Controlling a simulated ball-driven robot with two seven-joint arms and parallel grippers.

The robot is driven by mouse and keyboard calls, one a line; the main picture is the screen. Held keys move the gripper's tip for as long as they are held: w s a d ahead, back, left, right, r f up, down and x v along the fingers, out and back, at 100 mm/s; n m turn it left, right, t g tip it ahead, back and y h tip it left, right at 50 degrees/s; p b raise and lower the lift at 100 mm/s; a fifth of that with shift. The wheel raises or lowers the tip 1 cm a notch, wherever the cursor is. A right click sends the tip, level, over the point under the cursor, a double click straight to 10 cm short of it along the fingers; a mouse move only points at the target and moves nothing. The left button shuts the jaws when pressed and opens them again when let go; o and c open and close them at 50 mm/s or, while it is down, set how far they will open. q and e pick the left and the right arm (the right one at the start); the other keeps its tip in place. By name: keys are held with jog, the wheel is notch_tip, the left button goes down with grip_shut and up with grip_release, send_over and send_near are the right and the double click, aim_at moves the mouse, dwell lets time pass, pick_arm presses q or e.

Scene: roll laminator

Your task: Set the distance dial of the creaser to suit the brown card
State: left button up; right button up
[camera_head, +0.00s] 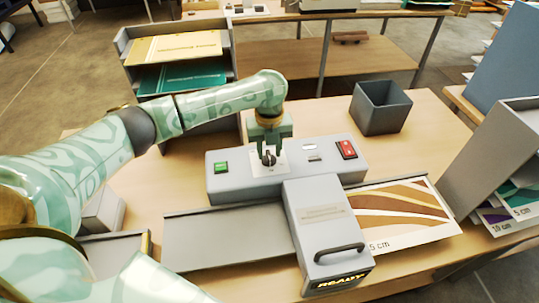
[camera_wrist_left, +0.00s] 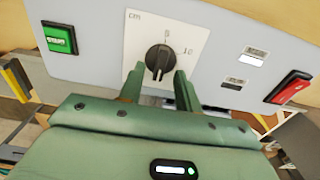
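The grey creaser (camera_head: 225,186) stands on the wooden table. Its black distance dial (camera_wrist_left: 159,60) sits on a white plate marked "cm", with "10" at upper right and another number, likely 5, above the knob. The brown card (camera_head: 395,212), striped and marked "5 cm", lies right of the creaser. My right gripper is not in view.
The creaser has a green button (camera_head: 221,167), a red switch (camera_head: 346,149) and a handled block (camera_head: 330,240) with a "READY" display. A dark open bin (camera_head: 380,108) stands behind. A tray rack (camera_head: 180,60) is at back left, a grey holder with cards (camera_head: 505,160) at right.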

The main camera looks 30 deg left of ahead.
pick_arm(q)
jog(key=shift+f, duration=0.7)
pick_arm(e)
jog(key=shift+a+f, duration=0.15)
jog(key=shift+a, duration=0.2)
pick_arm(q)
grip_shut()
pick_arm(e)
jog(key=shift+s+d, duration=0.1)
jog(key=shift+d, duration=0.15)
pick_arm(q)
jog(key=shift+r, duration=0.1)
jog(key=shift+p, duration=0.35)
jog(key=n+p, duration=0.4)
jog(key=p, duration=0.1)
jog(key=n+p, duration=0.3)
jog(key=p, duration=0.3)
jog(key=shift+w+d+r+n, duration=0.1)
jog(key=shift+r+n, duration=0.05)
jog(key=shift+n, duration=0.25)
jog(key=shift+w+n+p, duration=0.1)
jog(key=shift+n+p, duration=1.45)
jog(key=shift+n, duration=0.45)
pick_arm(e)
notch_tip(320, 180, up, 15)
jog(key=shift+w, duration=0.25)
pick_arm(q)
jog(key=shift+f, duration=0.2)
